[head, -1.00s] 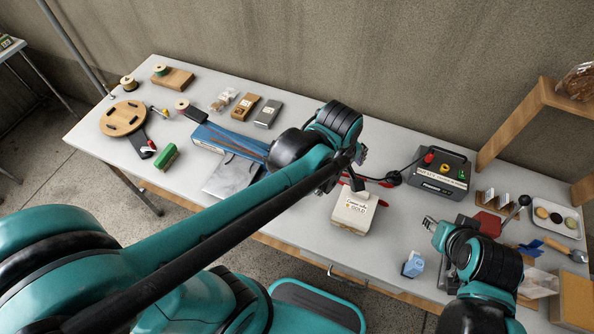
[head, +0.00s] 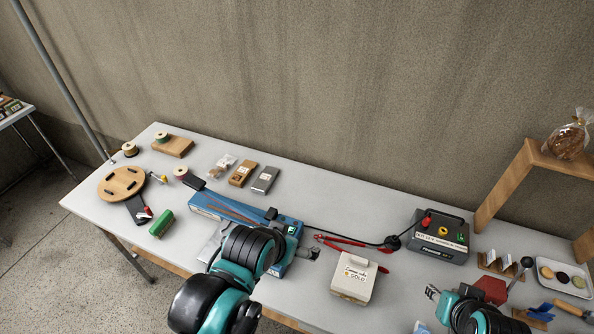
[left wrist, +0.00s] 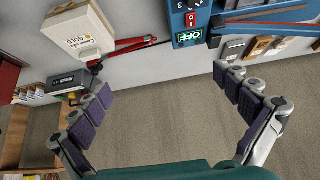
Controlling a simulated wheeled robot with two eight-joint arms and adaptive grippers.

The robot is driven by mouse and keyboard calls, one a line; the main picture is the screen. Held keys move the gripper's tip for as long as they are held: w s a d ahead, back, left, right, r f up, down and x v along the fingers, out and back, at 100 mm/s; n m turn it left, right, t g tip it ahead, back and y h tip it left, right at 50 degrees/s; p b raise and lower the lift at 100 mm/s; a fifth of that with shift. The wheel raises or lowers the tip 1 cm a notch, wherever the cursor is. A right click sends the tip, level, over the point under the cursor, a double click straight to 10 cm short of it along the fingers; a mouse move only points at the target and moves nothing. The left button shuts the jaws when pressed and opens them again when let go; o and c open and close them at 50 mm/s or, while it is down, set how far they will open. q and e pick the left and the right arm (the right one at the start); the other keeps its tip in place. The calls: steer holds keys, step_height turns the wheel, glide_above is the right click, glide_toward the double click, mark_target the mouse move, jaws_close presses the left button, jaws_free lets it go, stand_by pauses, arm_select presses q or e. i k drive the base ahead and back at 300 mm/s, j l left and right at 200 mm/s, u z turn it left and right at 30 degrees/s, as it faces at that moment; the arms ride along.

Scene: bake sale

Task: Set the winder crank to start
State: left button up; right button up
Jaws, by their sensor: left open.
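A round wooden disc (head: 121,184) with dark slots, which looks like the winder, lies at the table's left end. A dark arm with a red-and-white end (head: 145,214) sticks out at its lower right; this may be the crank. No start mark is readable. My left gripper (head: 311,253) is well to the right of the disc, by the blue sealer-like device (head: 285,224). In the left wrist view its fingers (left wrist: 160,76) are spread apart with nothing between them. The disc is not in the wrist view. My right gripper (head: 432,292) is at the lower right, its jaws too small to judge.
A cream box (head: 354,278), red-handled tool (head: 340,239) and dark power unit (head: 440,237) stand to the right. A wooden shelf (head: 512,182) rises at right.

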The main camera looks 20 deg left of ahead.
mark_target(148, 214)
steer(key=u, duration=0.4)
steer(key=j+u, duration=0.1)
steer(key=u, duration=0.3)
steer(key=j+u, duration=0.1)
steer(key=u, duration=0.7)
steer(key=j+u, duration=0.15)
steer(key=u, duration=0.25)
steer(key=i+j+u, duration=0.25)
steer(key=i+j, duration=0.6)
steer(key=i, duration=0.1)
